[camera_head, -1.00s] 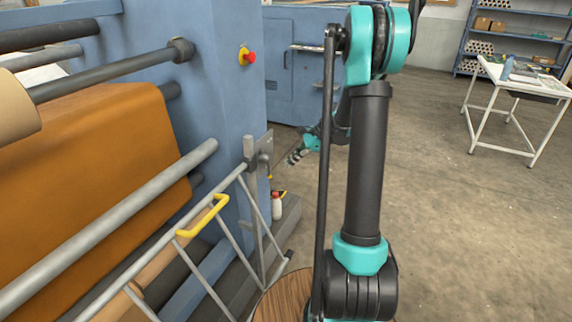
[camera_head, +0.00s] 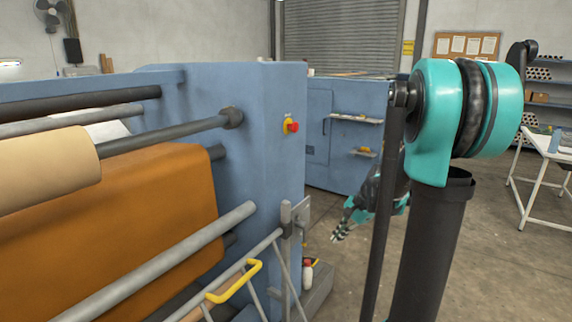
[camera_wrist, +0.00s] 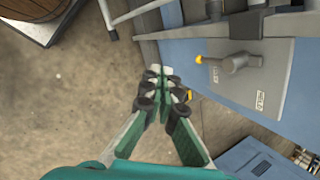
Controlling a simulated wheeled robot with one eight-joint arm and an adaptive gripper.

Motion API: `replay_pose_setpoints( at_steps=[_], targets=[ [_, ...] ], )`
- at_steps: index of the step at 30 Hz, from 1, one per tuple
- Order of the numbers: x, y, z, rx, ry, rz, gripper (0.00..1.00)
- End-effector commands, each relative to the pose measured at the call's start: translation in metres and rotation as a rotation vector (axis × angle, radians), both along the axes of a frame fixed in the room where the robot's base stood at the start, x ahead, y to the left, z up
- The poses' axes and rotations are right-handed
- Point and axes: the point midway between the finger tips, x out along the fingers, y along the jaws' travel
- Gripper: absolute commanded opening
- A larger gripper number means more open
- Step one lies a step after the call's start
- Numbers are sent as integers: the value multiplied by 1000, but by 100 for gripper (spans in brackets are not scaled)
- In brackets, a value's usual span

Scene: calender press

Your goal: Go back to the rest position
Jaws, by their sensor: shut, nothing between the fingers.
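My gripper (camera_wrist: 158,78) points down in the wrist view, its two fingertips together and nothing between them. In the head view my gripper (camera_head: 338,236) hangs beyond the corner of the blue press (camera_head: 262,110), partly hidden behind my own upper arm and a dark rod. It is small there and appears clear of the press and the floor.
The press has a red emergency button (camera_head: 292,127), an orange sheet (camera_head: 120,215) and a guard gate with a yellow handle (camera_head: 235,283). A bottle (camera_head: 307,273) stands by its base. A white table (camera_head: 545,146) is at the right. Open concrete floor (camera_head: 500,262) lies between.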

Motion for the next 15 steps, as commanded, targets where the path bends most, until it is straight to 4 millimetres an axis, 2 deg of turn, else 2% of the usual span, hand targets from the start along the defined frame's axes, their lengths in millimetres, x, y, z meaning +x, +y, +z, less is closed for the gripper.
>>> replay_pose_setpoints(
  at_steps=[1, 9, 15],
  targets=[
    [-19, 6, -3, -49, -38, 65, 0],
    [-108, 12, -30, -346, -244, 472, 0],
    [-161, 6, -52, -541, -353, 755, 0]
  ],
)
